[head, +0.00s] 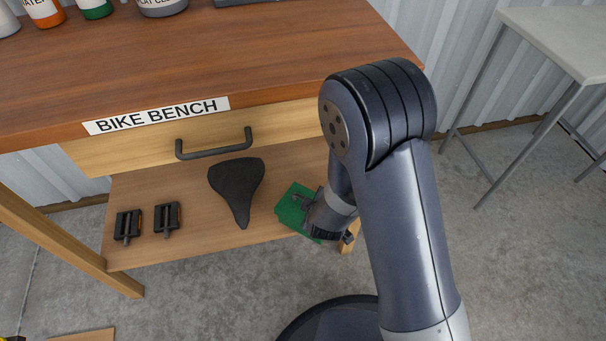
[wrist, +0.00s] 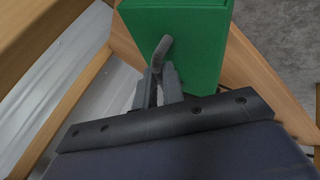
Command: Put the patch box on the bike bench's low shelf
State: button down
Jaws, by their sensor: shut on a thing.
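The green patch box (head: 291,207) is at the right end of the bike bench's low shelf (head: 180,250), over or on the boards. I cannot tell whether it touches them. My gripper (head: 314,212) is at the box's right side, and my arm hides part of it. In the wrist view, the green box (wrist: 205,45) fills the top middle. My gripper (wrist: 162,76) is shut on a small grey tab at the box's face. The bench carries a BIKE BENCH label (head: 156,115).
A black saddle (head: 237,188) lies left of the box on the shelf. Two black pedals (head: 128,226) (head: 166,219) are farther left. A drawer handle (head: 214,147) sticks out above. Bare shelf shows between saddle and pedals. A grey table (head: 560,40) stands at right.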

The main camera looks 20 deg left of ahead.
jog(key=w+a+f+b, duration=0.1)
jog(key=w+a, duration=0.1)
jog(key=w, duration=0.4)
jog(key=w+a+f+b, duration=0.1)
jog(key=w+a+f, duration=0.1)
jog(key=w, duration=0.4)
jog(key=shift+a+f, duration=0.3)
jog(key=shift+a, duration=0.3)
jog(key=c, duration=2)
grip_release()
jog(key=shift+f, duration=0.1)
jog(key=o, duration=0.5)
